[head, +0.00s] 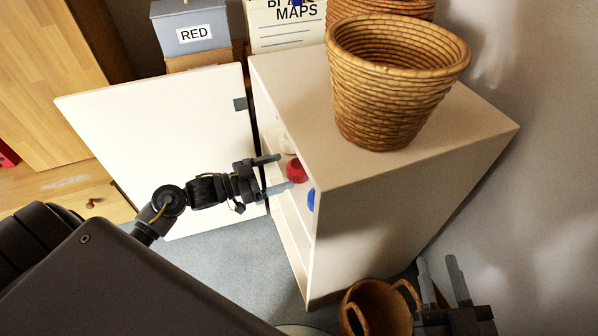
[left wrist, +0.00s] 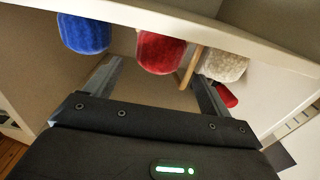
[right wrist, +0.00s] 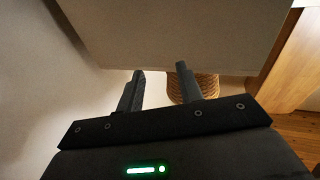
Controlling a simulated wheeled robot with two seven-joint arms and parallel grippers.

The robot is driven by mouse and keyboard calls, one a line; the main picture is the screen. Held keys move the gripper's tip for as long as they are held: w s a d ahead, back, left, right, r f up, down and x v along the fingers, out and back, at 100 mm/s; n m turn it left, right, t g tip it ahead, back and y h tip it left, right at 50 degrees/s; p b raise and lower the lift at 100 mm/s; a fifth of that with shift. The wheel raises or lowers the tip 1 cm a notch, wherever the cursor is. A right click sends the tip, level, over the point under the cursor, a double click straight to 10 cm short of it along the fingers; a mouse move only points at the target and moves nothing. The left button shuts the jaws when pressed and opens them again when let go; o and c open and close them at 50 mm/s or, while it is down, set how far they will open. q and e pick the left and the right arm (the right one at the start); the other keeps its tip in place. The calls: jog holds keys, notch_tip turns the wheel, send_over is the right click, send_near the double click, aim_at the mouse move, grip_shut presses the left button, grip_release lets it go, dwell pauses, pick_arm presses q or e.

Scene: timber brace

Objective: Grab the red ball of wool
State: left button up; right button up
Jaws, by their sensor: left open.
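The red ball of wool (head: 296,170) sits inside the white cabinet (head: 400,200), near its open front. In the left wrist view the red ball (left wrist: 160,52) is between a blue ball (left wrist: 84,34) and a white ball (left wrist: 223,66). My left gripper (head: 284,172) is open at the cabinet opening, its fingertips pointing at the red ball. In the left wrist view the red ball is ahead, roughly between the fingers, which are not closed on it. The cabinet edge hides part of the balls. My right gripper (head: 438,262) is open and empty, beside the cabinet.
The open white door (head: 160,140) stands left of my left gripper. A large wicker basket (head: 385,95) stands on the cabinet top. A handled basket (head: 376,308) is low by my right gripper. A grey box labelled RED (head: 190,30) is behind. The wall (head: 540,200) is close on the right.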

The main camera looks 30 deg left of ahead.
aim_at(296, 168)
pick_arm(q)
jog(key=b+x, duration=0.1)
jog(key=x, duration=0.3)
jog(key=shift+w+d+f, duration=0.15)
jog(key=shift+w+d, duration=0.05)
jog(key=shift+d, duration=0.15)
jog(key=shift+w+d, duration=0.25)
jog(key=shift+d, duration=0.05)
pick_arm(e)
jog(key=r+t, duration=0.1)
jog(key=r+t+y, duration=0.1)
jog(key=r, duration=0.1)
jog(key=shift+s+r+y, duration=0.15)
jog(key=shift+s+y, duration=0.15)
jog(key=shift+s, duration=0.1)
pick_arm(q)
jog(key=c, duration=1.1)
